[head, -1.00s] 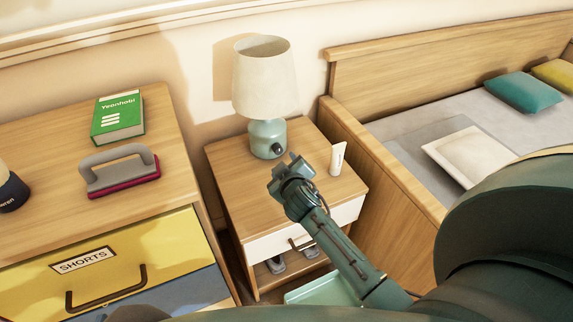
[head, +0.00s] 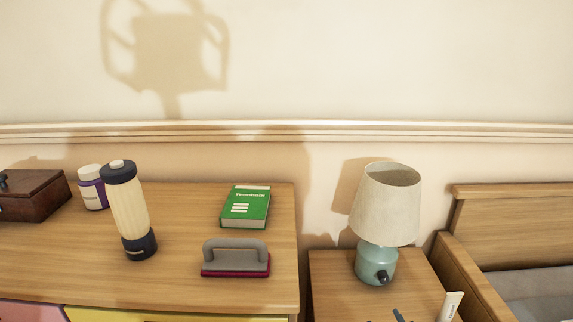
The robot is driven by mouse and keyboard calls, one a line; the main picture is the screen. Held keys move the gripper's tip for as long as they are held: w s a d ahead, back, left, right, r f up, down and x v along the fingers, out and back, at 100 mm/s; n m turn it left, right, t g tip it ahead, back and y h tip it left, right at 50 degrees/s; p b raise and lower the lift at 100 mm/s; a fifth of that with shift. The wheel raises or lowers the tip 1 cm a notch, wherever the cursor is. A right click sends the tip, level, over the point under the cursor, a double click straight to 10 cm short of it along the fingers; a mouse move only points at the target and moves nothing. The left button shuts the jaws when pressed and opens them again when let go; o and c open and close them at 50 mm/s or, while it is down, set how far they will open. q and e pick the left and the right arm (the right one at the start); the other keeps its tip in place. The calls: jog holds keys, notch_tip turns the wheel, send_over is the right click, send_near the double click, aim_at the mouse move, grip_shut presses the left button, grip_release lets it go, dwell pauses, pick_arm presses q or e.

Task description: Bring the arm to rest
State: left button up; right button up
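Only a small dark teal tip of my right gripper (head: 400,316) shows at the bottom edge, over the nightstand top (head: 330,285) and in front of the lamp. The rest of it and its arm are below the picture, so I cannot tell whether it is open or shut. My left gripper is not in view. The table lamp (head: 385,205), with a cream shade and a teal base with a dark knob, stands upright on the nightstand. The gripper tip appears apart from the lamp.
A white tube (head: 449,307) stands on the nightstand's right side. The dresser (head: 185,275) at left holds a green book (head: 246,207), a grey-handled brush (head: 236,258), a lantern-like bottle (head: 128,212), a jar (head: 92,187) and a wooden box (head: 32,194). A bed (head: 520,240) stands at right.

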jog(key=s+a+r+y, duration=0.2)
jog(key=s+a, duration=0.1)
jog(key=s, duration=0.3)
jog(key=s+a+r+y, duration=0.2)
jog(key=s+a, duration=0.2)
jog(key=s, duration=0.3)
pick_arm(q)
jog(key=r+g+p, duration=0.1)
jog(key=p, duration=0.5)
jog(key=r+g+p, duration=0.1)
jog(key=p, duration=0.4)
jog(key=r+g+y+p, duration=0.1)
jog(key=p, duration=0.5)
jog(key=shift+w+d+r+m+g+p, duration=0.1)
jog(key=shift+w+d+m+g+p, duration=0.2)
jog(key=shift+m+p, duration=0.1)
pick_arm(e)
jog(key=s+a+r+m+g+y, duration=0.1)
jog(key=s+a+r+g, duration=0.1)
jog(key=r, duration=0.6)
jog(key=s+a, duration=0.1)
jog(key=s, duration=0.1)
jog(key=shift+s+g, duration=0.3)
jog(key=shift+s, duration=0.1)
